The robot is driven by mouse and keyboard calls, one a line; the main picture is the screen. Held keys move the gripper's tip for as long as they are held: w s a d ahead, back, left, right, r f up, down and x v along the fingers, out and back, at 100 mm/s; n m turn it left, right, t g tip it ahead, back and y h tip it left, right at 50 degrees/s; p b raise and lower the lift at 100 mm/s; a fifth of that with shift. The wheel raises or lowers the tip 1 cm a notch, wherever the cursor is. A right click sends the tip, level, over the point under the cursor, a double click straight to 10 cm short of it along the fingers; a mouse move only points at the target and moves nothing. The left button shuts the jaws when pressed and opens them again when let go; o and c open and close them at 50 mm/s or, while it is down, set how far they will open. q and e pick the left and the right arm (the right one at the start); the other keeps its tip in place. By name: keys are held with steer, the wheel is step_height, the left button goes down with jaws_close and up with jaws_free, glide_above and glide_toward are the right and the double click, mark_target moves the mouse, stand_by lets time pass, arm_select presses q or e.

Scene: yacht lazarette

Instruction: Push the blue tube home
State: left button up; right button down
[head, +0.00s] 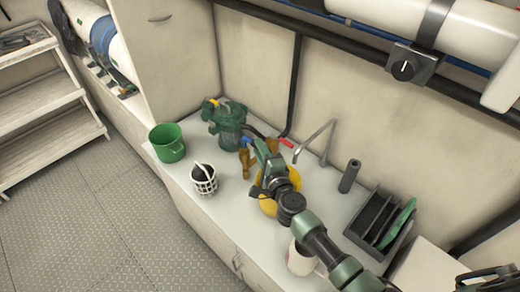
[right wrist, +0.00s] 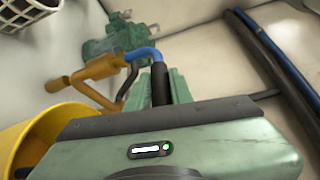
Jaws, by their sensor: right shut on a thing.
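The blue tube (right wrist: 142,53) is a short bent piece in the right wrist view. One end meets the brass-coloured fitting (right wrist: 103,67); I cannot tell how deep it sits. Its other end runs into a black sleeve (right wrist: 160,84) at my right gripper (right wrist: 168,92). In the head view the tube is a small blue spot (head: 247,141) above the fitting (head: 245,160). My right gripper (head: 262,152) is beside it, shut on the tube's sleeved end; the fingertips are partly hidden. My left gripper is not in view.
A green strainer (head: 231,128) stands behind the fitting. A yellow bucket (head: 267,206) is under my right arm. A green bucket (head: 167,143) and white basket (head: 204,182) stand left. A mug (head: 300,260), dark cylinder (head: 349,176) and black rack (head: 366,222) stand right. Pipes line the wall.

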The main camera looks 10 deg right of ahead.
steer(key=shift+f+b, duration=0.35)
steer(key=shift+f, duration=0.15)
steer(key=c, duration=1.2)
jaws_free()
steer(key=shift+o, duration=0.2)
steer(key=shift+s, duration=0.15)
steer(key=s+d, duration=0.1)
steer(key=s, duration=0.6)
steer(key=shift+s+r+p, duration=0.25)
steer(key=shift+r+p, duration=0.1)
